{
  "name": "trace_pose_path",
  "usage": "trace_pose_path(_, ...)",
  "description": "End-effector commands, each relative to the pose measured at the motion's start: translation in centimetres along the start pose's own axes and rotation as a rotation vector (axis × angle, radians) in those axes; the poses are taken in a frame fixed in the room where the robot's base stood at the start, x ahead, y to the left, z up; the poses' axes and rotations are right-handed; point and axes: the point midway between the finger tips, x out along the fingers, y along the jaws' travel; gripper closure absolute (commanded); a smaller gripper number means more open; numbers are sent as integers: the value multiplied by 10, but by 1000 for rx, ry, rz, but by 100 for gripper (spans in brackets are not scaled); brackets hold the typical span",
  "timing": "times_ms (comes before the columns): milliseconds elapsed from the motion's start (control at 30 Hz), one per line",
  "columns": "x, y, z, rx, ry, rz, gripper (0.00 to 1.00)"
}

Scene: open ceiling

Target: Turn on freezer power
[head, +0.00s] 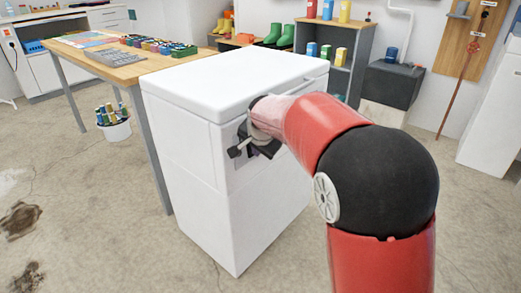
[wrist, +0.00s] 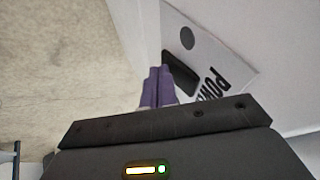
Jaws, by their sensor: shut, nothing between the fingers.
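The white chest freezer (head: 180,130) stands in the middle of the head view with its lid down. In the wrist view a light grey panel (wrist: 228,74) on its side carries lettering that starts "POW", partly cut off by my gripper. A black rocker-like switch (wrist: 180,72) and a dark grey round spot (wrist: 187,38) are on this panel. My gripper (wrist: 159,71) is shut, its purple fingers together and empty, with the tips just left of the switch. I cannot tell whether they touch it. In the head view my arm and wrist hide the panel.
A wooden-topped table (head: 130,62) with trays of small colourful items stands left of the freezer. A white bucket (head: 116,128) sits beneath it. A grey shelf (head: 345,65) and a dark box (head: 392,84) are behind.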

Motion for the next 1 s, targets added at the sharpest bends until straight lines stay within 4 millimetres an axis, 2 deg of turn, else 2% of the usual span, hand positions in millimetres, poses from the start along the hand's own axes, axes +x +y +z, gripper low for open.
trace_pose_path(233,1,1,0,2,1,-5,100)
trace_pose_path(433,12,2,4,35,15,-85,100)
trace_pose_path(467,6,-2,2,31,14,-80,100)
trace_pose_path(767,2,-4,0,29,13,-78,100)
trace_pose_path(1000,-8,-9,-5,30,14,-80,100)
